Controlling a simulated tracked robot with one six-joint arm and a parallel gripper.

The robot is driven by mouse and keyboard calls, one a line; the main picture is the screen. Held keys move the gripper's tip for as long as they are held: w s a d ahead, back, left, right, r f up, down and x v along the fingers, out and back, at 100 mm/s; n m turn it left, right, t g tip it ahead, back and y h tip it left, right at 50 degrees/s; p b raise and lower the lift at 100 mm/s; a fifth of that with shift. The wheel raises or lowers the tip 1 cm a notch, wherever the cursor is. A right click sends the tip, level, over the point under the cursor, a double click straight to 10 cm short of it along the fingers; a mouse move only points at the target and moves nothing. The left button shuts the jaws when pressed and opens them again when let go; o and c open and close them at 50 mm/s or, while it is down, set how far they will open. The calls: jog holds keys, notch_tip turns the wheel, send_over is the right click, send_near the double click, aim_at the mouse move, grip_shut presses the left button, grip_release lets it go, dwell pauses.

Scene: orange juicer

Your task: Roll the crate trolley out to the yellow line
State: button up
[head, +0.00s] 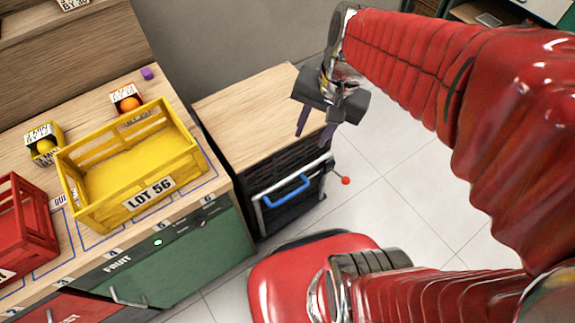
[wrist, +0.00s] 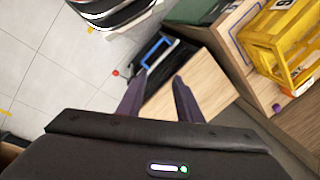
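The crate trolley (head: 290,190) appears to be the dark slatted unit under a pale wooden top (head: 245,112), beside the counter's right end. A blue handle (head: 287,190) is on its front, with a metal bar around it. The handle also shows in the wrist view (wrist: 152,50). A thin rod with a red ball (head: 346,180) sticks out at its right; the ball also shows in the wrist view (wrist: 116,73). My gripper (head: 314,131) is open and empty, above the unit's right side, apart from the handle. Yellow marks (wrist: 6,112) on the floor may be the yellow line; most of it is out of view.
Pale tiled floor (head: 405,205) is clear to the right.

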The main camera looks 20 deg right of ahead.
jog(key=w+d+f+m+g+y, duration=0.1)
jog(key=w+d+f+m+y, duration=0.25)
jog(key=f+m, duration=0.6)
jog(key=w+d+f+m+g+y, duration=0.15)
jog(key=d+f+m+y, duration=0.3)
jog(key=f+m, duration=0.5)
jog(key=m+t+y, duration=0.5)
jog(key=m+t, duration=0.3)
jog(key=m, duration=0.9)
send_near(292, 194)
jog(key=d, duration=0.1)
jog(key=s+d, duration=0.1)
jog(key=d, duration=0.1)
jog(key=shift+s+d+f, duration=0.2)
jog(key=shift+f, duration=0.05)
jog(key=shift+w+a, duration=0.1)
jog(key=shift+x, duration=6.8)
jog(key=shift+w, duration=0.1)
grip_shut()
